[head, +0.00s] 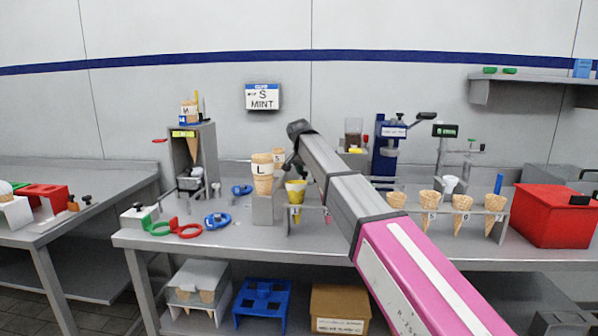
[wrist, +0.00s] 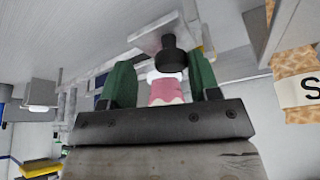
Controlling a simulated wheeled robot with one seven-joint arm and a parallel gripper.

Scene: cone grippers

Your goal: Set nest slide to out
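In the wrist view, my gripper (wrist: 160,82) shows two green fingers standing apart, with a dark bar behind them. A black round knob (wrist: 173,55) on a pale grey plate (wrist: 158,32) lies just beyond, near the right finger. I cannot tell whether a finger touches it. A pink and white thing (wrist: 167,88) shows between the fingers; what it is and whether it is held is unclear. No part is clearly marked as the nest slide; the knob and plate may belong to it.
A cone marked L (head: 262,172) and a yellow-topped cone (head: 295,192) stand left of my arm. A rack of several cones (head: 462,204) and a red box (head: 552,214) are to the right. Green and red rings (head: 188,231) lie at the bench's front left.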

